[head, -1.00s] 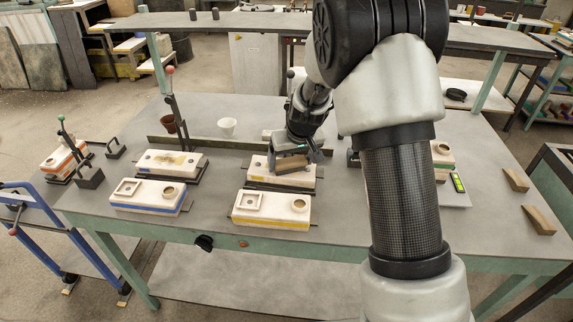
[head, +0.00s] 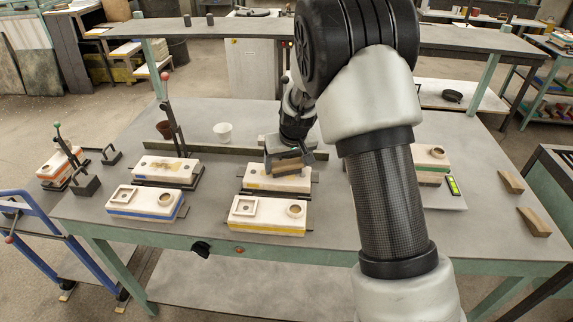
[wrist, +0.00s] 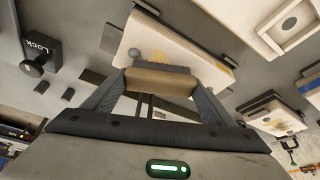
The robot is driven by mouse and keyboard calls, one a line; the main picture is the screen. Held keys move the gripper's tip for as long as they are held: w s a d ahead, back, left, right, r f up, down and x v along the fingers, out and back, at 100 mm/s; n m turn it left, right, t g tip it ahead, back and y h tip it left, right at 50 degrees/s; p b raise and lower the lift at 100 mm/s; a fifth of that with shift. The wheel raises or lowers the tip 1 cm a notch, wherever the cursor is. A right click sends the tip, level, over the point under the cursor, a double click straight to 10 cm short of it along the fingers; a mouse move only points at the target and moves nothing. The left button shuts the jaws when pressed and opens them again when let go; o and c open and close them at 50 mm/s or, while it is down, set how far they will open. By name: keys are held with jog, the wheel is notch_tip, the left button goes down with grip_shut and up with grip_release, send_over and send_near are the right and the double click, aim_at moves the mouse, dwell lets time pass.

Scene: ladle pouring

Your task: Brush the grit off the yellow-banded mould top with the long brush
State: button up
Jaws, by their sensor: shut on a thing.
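My gripper (head: 289,157) is shut on a brush with a wooden block (head: 288,165); the block also shows between the fingers in the wrist view (wrist: 160,83), with a dark strip of bristles beyond it. The brush is over the back edge of the yellow-banded mould top (head: 272,181), a pale block behind the front yellow-banded mould half (head: 266,213). In the wrist view, the mould top (wrist: 143,35) carries a dull patch and brownish grit (wrist: 190,60). I cannot tell whether the bristles touch it.
A blue-banded mould half (head: 146,202) and a stained block (head: 165,170) lie to the left, beside an upright lever (head: 172,115). A white cup (head: 222,132) and brown cup (head: 164,129) stand behind. Wooden wedges (head: 533,221) lie at the right.

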aim_at(274, 163)
jog(key=a, duration=0.4)
jog(key=shift+w+p, duration=0.2)
jog(key=shift+p, duration=0.15)
jog(key=shift+w+a, duration=0.15)
jog(key=shift+a, duration=0.1)
jog(key=shift+w+d+f, duration=0.1)
jog(key=shift+w, duration=0.2)
jog(key=shift+d+f+b, duration=0.1)
jog(key=shift+d+b, duration=0.25)
jog(key=shift+b, duration=0.1)
jog(key=shift+s+d+f+b, duration=0.15)
jog(key=shift+d+b, duration=0.1)
jog(key=shift+d, duration=0.3)
jog(key=shift+s+d+b, duration=0.2)
jog(key=shift+d+b, duration=0.05)
jog(key=shift+d, duration=0.35)
jog(key=shift+s+d+f+b, duration=0.15)
jog(key=shift+d+b, duration=0.1)
jog(key=shift+d, duration=0.3)
jog(key=shift+s+d+r+b, duration=0.1)
jog(key=shift+s+d+b, duration=0.15)
jog(key=shift+d, duration=0.55)
jog(key=shift+s+d+r+b, duration=0.1)
jog(key=shift+d+b, duration=0.15)
jog(key=shift+d, duration=0.55)
